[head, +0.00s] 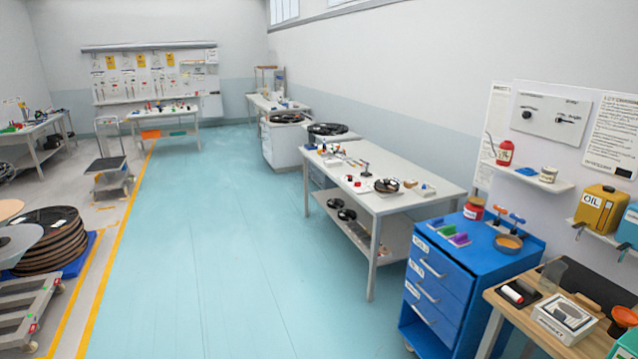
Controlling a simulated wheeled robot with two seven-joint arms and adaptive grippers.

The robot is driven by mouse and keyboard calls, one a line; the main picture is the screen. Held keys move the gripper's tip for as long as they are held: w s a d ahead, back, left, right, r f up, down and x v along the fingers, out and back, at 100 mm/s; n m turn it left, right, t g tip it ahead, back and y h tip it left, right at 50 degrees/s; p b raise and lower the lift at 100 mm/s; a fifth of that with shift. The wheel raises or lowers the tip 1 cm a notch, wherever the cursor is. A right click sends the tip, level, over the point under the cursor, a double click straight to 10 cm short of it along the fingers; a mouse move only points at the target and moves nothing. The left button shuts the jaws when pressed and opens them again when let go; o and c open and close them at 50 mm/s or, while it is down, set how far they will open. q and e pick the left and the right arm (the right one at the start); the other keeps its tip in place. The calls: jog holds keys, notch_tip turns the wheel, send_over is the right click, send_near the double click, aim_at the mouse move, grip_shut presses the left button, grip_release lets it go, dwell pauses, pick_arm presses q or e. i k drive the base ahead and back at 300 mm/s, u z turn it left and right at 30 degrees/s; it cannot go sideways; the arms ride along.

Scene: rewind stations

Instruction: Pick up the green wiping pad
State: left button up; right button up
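A small green pad-like item (447,231) lies on top of the blue drawer cabinet (490,243), near its left edge. I take it for the green wiping pad, though it is small in the picture. A purple item (460,240) of similar shape lies beside it, on the near side. Neither of my grippers shows in the head view.
On the cabinet stand orange- and blue-topped tools (515,220), an orange-brown bowl (508,244) and a red jar (473,208). A wooden bench (497,299) adjoins at right. A white table (421,201) stands behind. The teal floor (240,260) left of the cabinet is clear.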

aim_at(449, 231)
jog(key=u, duration=0.05)
jog(key=i, duration=1.95)
jog(key=z, duration=0.55)
jog(key=i, duration=1.05)
jog(key=z, duration=1.7)
jog(key=i, duration=0.9)
jog(key=z, duration=0.7)
